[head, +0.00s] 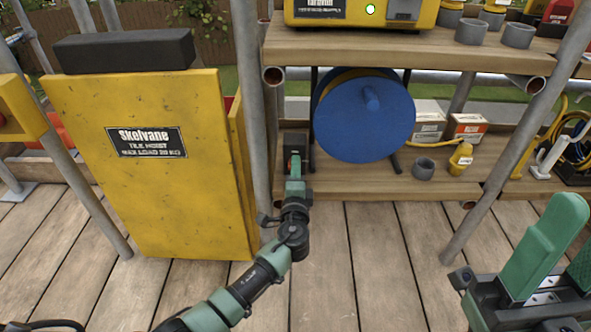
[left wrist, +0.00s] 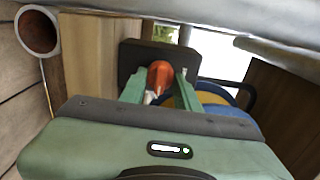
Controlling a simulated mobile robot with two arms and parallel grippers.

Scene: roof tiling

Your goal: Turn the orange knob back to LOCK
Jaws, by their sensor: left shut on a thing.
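The orange knob (left wrist: 160,76) sits on a dark square plate (left wrist: 130,58) in the left wrist view. My left gripper (left wrist: 160,88) has one green finger on each side of the knob and is shut on it. In the head view my left gripper (head: 295,168) reaches the dark box (head: 295,142) at the left end of the lower shelf, beside the blue reel. The fingers hide most of the knob there. No LOCK mark can be read, so I cannot tell the knob's setting. My right gripper (head: 570,240) is at the lower right, its green fingers apart and empty.
A blue cable reel (head: 364,116) stands just right of the box. A yellow tile hoist (head: 140,200) and a grey scaffold pole (head: 250,90) are close on the left. A wooden shelf (head: 430,50) runs above. The plank deck (head: 370,260) is clear in the middle.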

